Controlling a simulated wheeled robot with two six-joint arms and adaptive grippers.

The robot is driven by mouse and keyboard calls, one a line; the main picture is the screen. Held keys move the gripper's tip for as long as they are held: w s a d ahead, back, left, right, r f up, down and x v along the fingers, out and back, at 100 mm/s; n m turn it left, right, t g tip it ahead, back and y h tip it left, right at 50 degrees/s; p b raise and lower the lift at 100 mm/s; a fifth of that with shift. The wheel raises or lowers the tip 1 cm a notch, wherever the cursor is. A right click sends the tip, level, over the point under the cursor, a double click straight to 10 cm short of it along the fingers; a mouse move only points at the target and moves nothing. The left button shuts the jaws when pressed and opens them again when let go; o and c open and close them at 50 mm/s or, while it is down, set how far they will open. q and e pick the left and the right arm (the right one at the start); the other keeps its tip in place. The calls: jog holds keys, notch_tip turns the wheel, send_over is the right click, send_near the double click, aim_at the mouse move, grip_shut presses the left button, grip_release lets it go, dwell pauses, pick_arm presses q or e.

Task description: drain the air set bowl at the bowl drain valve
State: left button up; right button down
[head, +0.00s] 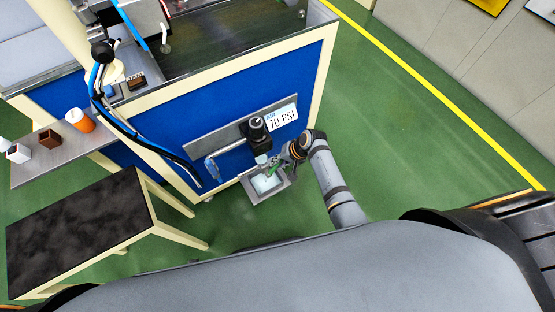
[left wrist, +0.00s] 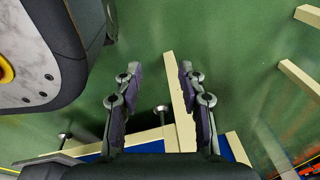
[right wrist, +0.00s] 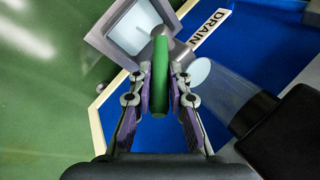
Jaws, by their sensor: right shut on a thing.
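The air set (head: 256,129) is a black unit on a grey plate on the blue bench front, with a clear bowl (head: 261,159) under it. In the right wrist view the clear bowl (right wrist: 216,92) lies to the right of the jaws. My right gripper (head: 283,164) is shut on the green drain valve handle (right wrist: 160,76), a purple-padded finger on each side. A grey tray with a pale inside (head: 283,184) sits below the valve; it also shows in the right wrist view (right wrist: 104,40). My left gripper (left wrist: 155,85) is open and empty, over the floor by cream bench legs.
A "70 PSI" sign (head: 282,118) is beside the air set, and a "DRAIN" label (right wrist: 211,27) is near the tray. Blue and black hoses (head: 135,137) hang down the bench front at left. A dark-topped table (head: 85,230) stands front left. Green floor at right is clear.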

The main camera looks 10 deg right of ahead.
pick_arm(q)
jog(key=shift+s+a+f+p, duration=0.15)
jog(key=shift+s+p, duration=0.1)
jog(key=shift+s, duration=0.4)
jog(key=shift+s+a+r+p, duration=0.15)
jog(key=shift+s+p, duration=0.1)
jog(key=shift+s, duration=0.4)
jog(key=shift+s+a+f+p, duration=0.15)
jog(key=shift+s+p, duration=0.1)
jog(key=shift+s, duration=0.4)
pick_arm(e)
jog(key=shift+s+a+r+h, duration=0.15)
jog(key=shift+s+a+h, duration=0.05)
jog(key=shift+a+h, duration=0.2)
jog(key=c, duration=1.3)
grip_release()
jog(key=shift+w, duration=0.1)
jog(key=shift+d+r, duration=0.15)
jog(key=shift+r, duration=0.05)
jog(key=v, duration=0.7)
jog(key=shift+s+r, duration=0.2)
jog(key=shift+s, duration=0.05)
